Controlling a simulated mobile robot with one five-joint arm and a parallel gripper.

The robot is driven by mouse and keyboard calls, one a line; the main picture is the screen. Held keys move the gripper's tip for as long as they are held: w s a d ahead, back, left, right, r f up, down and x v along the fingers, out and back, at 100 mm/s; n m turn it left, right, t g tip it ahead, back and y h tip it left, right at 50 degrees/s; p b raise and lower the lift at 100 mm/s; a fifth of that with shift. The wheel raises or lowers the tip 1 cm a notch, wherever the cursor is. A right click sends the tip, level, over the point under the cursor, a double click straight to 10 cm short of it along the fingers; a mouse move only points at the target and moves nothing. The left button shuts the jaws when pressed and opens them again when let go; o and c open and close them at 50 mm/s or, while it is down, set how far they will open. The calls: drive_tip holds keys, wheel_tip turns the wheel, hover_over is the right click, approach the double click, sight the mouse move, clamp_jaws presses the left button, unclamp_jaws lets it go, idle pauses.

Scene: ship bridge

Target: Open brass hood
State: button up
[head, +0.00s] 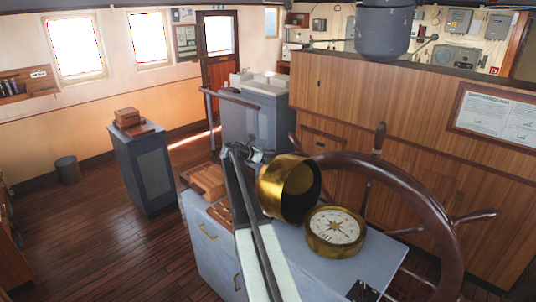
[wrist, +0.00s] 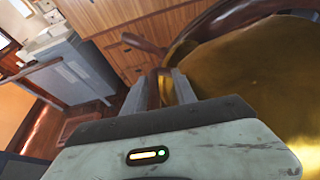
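The brass hood (head: 289,188) is tipped up on its side beside the compass (head: 335,230), with its dark hollow mouth facing the front right. The compass dial is uncovered and lies face up on the grey console. My gripper (head: 252,154) is at the upper left of the hood. The brass hood fills the right side of that view (wrist: 255,80), close beside the fingers. I cannot tell whether they touch it.
A wooden ship's wheel (head: 440,200) stands close to the right of the hood and compass. The grey console (head: 365,265) is below. A wood-panelled partition (head: 400,120) stands behind. A grey pedestal (head: 145,170) is at left, with open floor around it.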

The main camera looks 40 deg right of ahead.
drive_tip(key=p+v, duration=0.2)
drive_tip(key=v, duration=0.5)
drive_tip(key=shift+a+p, duration=0.3)
drive_tip(key=shift+r, duration=0.1)
